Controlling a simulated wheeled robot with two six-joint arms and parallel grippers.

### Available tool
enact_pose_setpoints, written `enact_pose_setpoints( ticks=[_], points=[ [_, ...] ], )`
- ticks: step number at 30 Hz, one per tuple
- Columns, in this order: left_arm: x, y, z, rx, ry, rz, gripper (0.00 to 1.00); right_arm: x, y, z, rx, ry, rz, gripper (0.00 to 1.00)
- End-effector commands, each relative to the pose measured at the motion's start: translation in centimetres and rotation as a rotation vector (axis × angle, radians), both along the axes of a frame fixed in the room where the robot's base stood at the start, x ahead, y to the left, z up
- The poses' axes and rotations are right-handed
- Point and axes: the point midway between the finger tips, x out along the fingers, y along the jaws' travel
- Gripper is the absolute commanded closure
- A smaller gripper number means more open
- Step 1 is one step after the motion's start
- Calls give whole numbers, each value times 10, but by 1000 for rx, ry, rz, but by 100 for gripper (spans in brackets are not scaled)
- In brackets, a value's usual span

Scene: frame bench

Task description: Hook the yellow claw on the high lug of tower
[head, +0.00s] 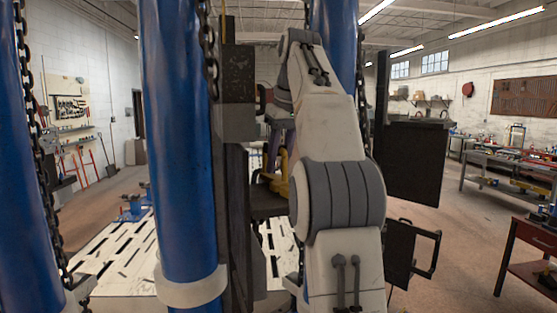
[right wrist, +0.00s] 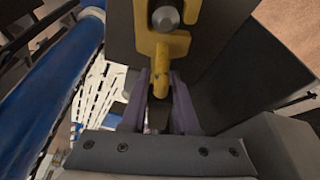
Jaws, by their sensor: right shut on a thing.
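The yellow claw (right wrist: 152,48) is at the top of the right wrist view. A round grey lug (right wrist: 166,18) sits within its notch, with yellow on its left and below. Whether the claw bears on the lug I cannot tell. My right gripper (right wrist: 160,98) has its purple fingers shut on the claw's lower yellow bar. In the head view, part of the claw (head: 277,184) shows left of my right arm, below the purple fingers of my right gripper (head: 277,138). The lug is not visible there. My left gripper is not in view.
Blue posts (head: 180,150) with hanging chains (head: 35,130) stand at left and behind my arm. A dark upright (head: 238,85) stands close left of the gripper. A black panel (head: 415,162) is at right. A white slotted platform (head: 112,255) lies below; workbenches (head: 500,170) stand far right.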

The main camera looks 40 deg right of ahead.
Motion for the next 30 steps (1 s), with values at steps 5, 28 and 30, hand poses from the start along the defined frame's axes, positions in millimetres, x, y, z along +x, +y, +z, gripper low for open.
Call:
enact_pose_setpoints(
  ticks=[5,28,30],
  points=[
    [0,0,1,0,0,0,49,0,0,2,-2,-4,1,100],
    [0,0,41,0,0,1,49,-16,1,58,-2,-3,-2,37],
    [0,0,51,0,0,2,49,-20,1,70,-1,-3,0,37]
  ],
)
